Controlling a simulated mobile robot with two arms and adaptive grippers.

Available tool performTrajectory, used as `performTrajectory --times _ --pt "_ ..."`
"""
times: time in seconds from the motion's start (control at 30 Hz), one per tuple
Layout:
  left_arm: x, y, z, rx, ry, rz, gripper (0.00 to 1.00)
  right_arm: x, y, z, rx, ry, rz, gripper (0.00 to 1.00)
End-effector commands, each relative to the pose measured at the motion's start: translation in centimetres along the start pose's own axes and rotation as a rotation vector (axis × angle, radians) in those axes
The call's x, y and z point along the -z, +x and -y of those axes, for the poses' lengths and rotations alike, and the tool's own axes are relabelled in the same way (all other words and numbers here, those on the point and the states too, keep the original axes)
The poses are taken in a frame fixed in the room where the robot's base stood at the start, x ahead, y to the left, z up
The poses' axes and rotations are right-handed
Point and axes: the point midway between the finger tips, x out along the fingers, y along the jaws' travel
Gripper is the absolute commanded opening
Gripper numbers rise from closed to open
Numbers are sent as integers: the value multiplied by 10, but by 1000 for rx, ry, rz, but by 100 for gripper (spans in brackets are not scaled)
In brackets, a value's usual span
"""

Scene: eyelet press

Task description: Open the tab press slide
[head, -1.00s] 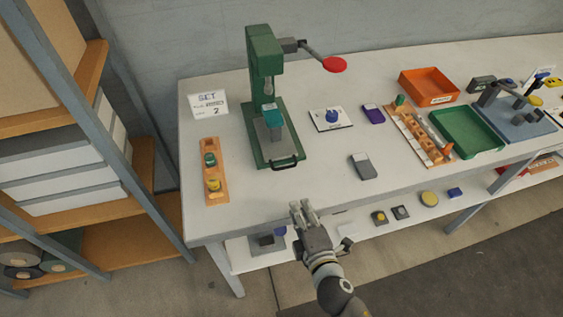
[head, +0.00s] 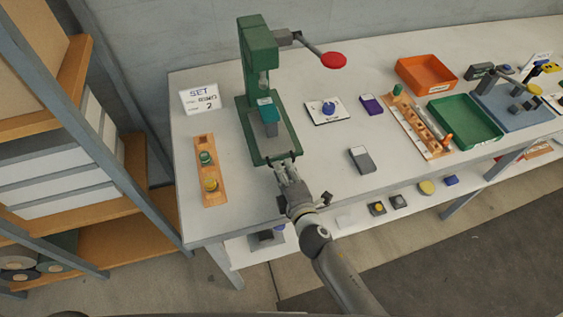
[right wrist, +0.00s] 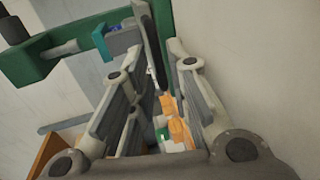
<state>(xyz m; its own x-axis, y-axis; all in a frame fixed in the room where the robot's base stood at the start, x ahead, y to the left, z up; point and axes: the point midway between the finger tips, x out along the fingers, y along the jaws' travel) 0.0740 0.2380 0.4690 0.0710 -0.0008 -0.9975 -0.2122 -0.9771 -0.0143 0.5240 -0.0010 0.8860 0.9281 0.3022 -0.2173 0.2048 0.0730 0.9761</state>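The green tab press (head: 258,55) stands at the left of the white table, with a lever ending in a red knob (head: 333,60). Its slide is a grey plate (head: 283,145) low in the green base, under a teal and grey block (head: 267,112). My right gripper (head: 284,167) is at the front edge of the base, where the slide's dark handle is mostly hidden by the fingers. In the right wrist view the fingers (right wrist: 155,68) are apart, with the press beyond them. I cannot tell whether they touch the handle. My left gripper is out of view.
An orange holder (head: 211,187) with a green and a yellow piece lies left of the press, below a sign card (head: 199,101). A grey device (head: 361,160) lies to the right. Orange (head: 427,74) and green (head: 466,121) trays are farther right. Table around the gripper is clear.

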Motion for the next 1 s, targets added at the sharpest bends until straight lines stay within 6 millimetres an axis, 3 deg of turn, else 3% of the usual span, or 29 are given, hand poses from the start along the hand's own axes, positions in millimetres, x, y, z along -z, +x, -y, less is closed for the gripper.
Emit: performTrajectory --times 0.2,0.6,0.77,1.0 --pt "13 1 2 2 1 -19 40 0 24 0 0 2 1 17" --pt "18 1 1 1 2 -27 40 0 30 0 0 1 0 17" --pt "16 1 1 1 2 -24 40 0 30 0 0 1 0 0" --pt "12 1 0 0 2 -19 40 0 30 0 1 0 0 0"
